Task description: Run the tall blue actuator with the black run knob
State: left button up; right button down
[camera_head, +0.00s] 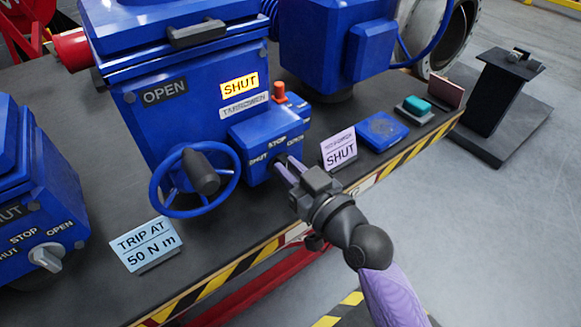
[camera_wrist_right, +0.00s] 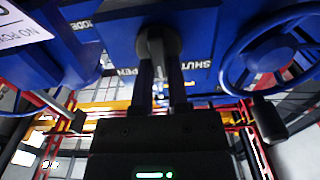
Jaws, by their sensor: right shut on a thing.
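The tall blue actuator (camera_head: 190,110) stands on the bench, with a dark OPEN plate and a lit yellow SHUT plate (camera_head: 239,86). Its blue control box (camera_head: 252,132) is marked SHUT, STOP and OPEN. My right gripper (camera_head: 281,168) reaches the front of this box, shut on the run knob. The knob is hidden in the head view. In the wrist view the dark run knob (camera_wrist_right: 155,42) sits between the fingertips (camera_wrist_right: 159,72); its pointing direction is unclear. My left gripper is not in view.
A blue handwheel (camera_head: 230,184) sticks out left of the control box. Cards reading SHUT (camera_head: 339,148) and TRIP AT 50 N m (camera_head: 146,245) stand near the striped bench edge. A blue pad (camera_head: 382,131) and teal button (camera_head: 417,105) lie right. Another blue actuator (camera_head: 30,210) is left.

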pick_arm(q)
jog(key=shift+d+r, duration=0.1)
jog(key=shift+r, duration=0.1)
pick_arm(e)
jog(key=shift+m, duration=0.3)
jog(key=shift+d+r+m+p, duration=0.1)
jog(key=shift+m+p, duration=0.4)
jog(key=shift+m, duration=0.1)
jog(key=shift+w+d+m+p, duration=0.15)
jog(key=shift+m+p, duration=0.4)
jog(key=shift+m, duration=0.65)
jog(key=shift+m+p, duration=0.3)
jog(key=shift+m, duration=0.8)
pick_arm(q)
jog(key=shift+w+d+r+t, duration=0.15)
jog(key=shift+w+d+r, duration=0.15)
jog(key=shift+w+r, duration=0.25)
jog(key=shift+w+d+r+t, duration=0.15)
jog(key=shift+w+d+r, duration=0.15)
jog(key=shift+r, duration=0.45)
pick_arm(e)
jog(key=shift+w+d+f+m, duration=0.1)
jog(key=shift+f+m, duration=0.15)
jog(key=shift+m, duration=0.95)
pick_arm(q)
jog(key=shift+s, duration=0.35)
pick_arm(e)
jog(key=c, duration=0.6)
grip_release()
